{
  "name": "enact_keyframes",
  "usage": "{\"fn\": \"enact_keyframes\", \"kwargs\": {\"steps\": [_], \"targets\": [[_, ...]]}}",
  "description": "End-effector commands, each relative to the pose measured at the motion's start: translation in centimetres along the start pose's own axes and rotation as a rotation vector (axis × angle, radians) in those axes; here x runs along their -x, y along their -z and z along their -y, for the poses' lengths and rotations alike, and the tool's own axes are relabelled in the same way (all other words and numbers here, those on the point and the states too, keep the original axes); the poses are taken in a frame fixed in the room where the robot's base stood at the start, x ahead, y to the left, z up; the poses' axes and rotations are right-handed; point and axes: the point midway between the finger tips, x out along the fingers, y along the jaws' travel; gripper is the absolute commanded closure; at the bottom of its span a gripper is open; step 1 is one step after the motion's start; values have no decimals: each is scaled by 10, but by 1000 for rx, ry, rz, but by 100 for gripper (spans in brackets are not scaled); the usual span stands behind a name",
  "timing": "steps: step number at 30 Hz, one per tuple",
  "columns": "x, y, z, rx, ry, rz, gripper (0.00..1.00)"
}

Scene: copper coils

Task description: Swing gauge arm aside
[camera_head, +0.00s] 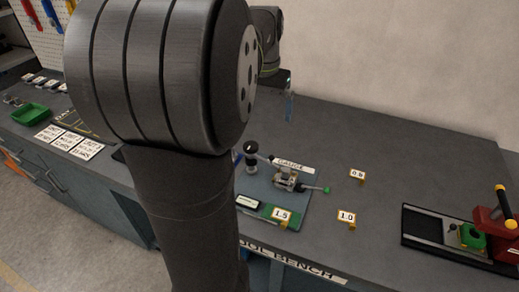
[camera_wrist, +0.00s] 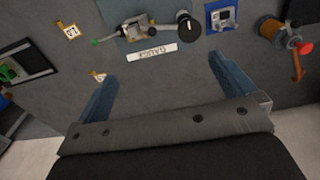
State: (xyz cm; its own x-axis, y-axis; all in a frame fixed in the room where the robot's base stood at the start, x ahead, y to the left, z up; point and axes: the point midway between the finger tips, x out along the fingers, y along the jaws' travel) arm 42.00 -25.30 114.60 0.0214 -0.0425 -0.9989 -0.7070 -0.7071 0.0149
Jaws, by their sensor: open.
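The gauge (camera_head: 287,179) stands on a blue-grey plate (camera_head: 262,190) on the bench. Its slim arm ends in a green tip (camera_head: 327,190) pointing right, past the plate's edge. A round black knob (camera_head: 251,148) stands at the gauge's other side. In the wrist view the gauge (camera_wrist: 142,30) lies beyond my fingertips, with the green tip (camera_wrist: 95,42) at left and the black knob (camera_wrist: 188,27) at right. My gripper (camera_wrist: 162,68) is open, its two blue fingers wide apart with nothing between them. In the head view my gripper (camera_head: 289,105) is partly hidden behind my arm.
Number tags 0.6 (camera_head: 357,175), 1.0 (camera_head: 347,217) and 1.5 (camera_head: 282,215) stand near the gauge. A black rail (camera_head: 425,226) with a red clamp (camera_head: 494,232) is at right. A copper coil (camera_wrist: 271,27) with a red knob shows in the wrist view. The back bench is clear.

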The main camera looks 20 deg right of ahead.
Motion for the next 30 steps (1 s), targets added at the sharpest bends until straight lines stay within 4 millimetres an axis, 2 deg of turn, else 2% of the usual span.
{"fn": "enact_keyframes", "kwargs": {"steps": [8,11,18,23,30], "targets": [[3,0,0,0,0,-1,0],[4,0,2,14,-10,1,16],[12,1,18,185,-158,24,61],[2,1,16,198,-176,27,61],[-44,0,8,198,-175,30,61]]}}
